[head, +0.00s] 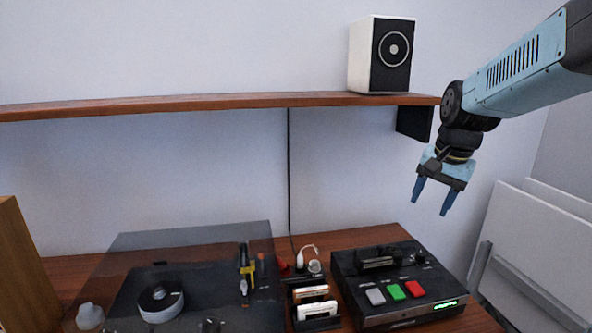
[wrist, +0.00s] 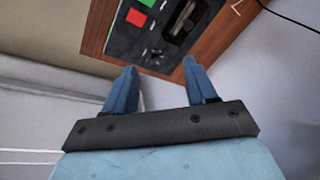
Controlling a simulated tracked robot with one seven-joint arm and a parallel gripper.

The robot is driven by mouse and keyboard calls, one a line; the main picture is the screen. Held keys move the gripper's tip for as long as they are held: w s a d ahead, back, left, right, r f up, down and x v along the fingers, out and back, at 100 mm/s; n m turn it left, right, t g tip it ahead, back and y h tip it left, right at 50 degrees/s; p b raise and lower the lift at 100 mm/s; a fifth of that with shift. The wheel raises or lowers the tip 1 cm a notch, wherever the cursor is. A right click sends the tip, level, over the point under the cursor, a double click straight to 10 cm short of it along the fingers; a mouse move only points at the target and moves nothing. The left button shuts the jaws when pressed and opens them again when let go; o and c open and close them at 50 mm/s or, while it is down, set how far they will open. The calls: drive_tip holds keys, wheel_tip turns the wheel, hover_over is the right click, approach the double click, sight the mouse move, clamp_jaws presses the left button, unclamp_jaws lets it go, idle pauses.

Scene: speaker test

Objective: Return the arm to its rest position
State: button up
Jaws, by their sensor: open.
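My gripper (head: 432,194) hangs from my blue arm on the right of the head view, fingers pointing down. It is open and empty, in the air above and to the right of the black tape deck (head: 350,297). In the wrist view my gripper (wrist: 158,82) shows two blue fingers spread apart with nothing between them. The tape deck (wrist: 135,42) lies beyond the fingertips there, on the wooden tabletop (wrist: 228,32).
A white speaker (head: 360,55) stands on the wooden shelf (head: 200,103), close to my arm. A turntable (head: 220,270) with a see-through cover and a holder with cassettes (head: 316,310) stand on the table. White panels (head: 535,240) lean at the right. Air left of my gripper is clear.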

drive_tip(key=s+a+r+n+t, duration=0.1)
drive_tip(key=s+a+n, duration=0.1)
drive_tip(key=s, duration=0.5)
drive_tip(key=s+a+n+t, duration=0.1)
drive_tip(key=s+a+n, duration=0.2)
drive_tip(key=s+n, duration=0.2)
drive_tip(key=shift+s+a+r+n+t+h, duration=0.2)
drive_tip(key=shift+s+r+n+t+h, duration=0.15)
drive_tip(key=shift+s, duration=0.9)
